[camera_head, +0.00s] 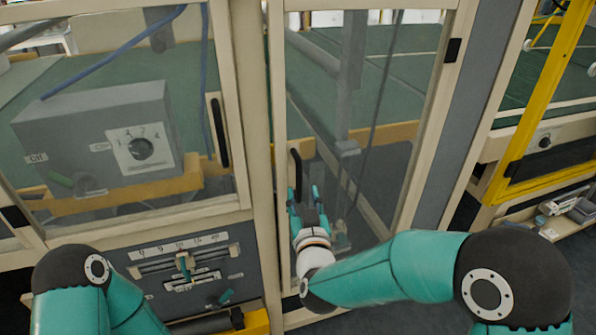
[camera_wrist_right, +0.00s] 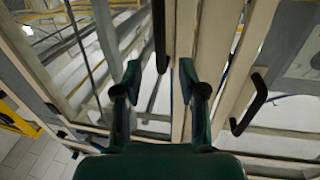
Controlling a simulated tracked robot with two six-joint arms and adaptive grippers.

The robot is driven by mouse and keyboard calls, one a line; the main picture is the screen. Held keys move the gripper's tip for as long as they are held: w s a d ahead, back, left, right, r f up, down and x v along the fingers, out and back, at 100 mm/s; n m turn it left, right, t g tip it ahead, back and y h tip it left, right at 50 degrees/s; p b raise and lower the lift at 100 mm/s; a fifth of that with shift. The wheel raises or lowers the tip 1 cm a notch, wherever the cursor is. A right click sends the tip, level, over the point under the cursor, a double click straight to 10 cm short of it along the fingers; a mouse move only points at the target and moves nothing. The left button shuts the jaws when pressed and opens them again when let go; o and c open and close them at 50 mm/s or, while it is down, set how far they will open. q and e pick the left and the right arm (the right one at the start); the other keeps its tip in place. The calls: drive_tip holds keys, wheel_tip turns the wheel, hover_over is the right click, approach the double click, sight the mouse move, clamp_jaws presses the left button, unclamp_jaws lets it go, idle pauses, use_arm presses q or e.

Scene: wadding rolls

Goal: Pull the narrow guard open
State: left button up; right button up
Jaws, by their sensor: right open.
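The narrow guard (camera_head: 427,150) is a tall clear panel in a cream frame, in the middle of the head view; it looks shut. Its black upright bar handle (camera_head: 297,170) is on its left side. My right gripper (camera_head: 306,197) is open in front of the panel, at the handle's lower end. In the right wrist view the open fingers (camera_wrist_right: 160,78) stand either side of the line of the handle (camera_wrist_right: 160,35), which shows beyond the tips. I see no contact with it. My left gripper is out of view; only part of my left arm shows at bottom left.
A wider guard with its own black handle (camera_head: 219,132) is on the left, with a grey switch box (camera_head: 100,135) behind it. A control panel with sliders (camera_head: 185,265) is below it. A yellow frame (camera_head: 535,100) stands at the right.

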sight(299, 179)
drive_tip(key=w, duration=0.2)
drive_tip(key=w+p, duration=0.1)
drive_tip(key=w, duration=0.2)
drive_tip(key=w+a+p, duration=0.1)
drive_tip(key=w, duration=0.1)
drive_tip(key=shift+w, duration=0.3)
clamp_jaws()
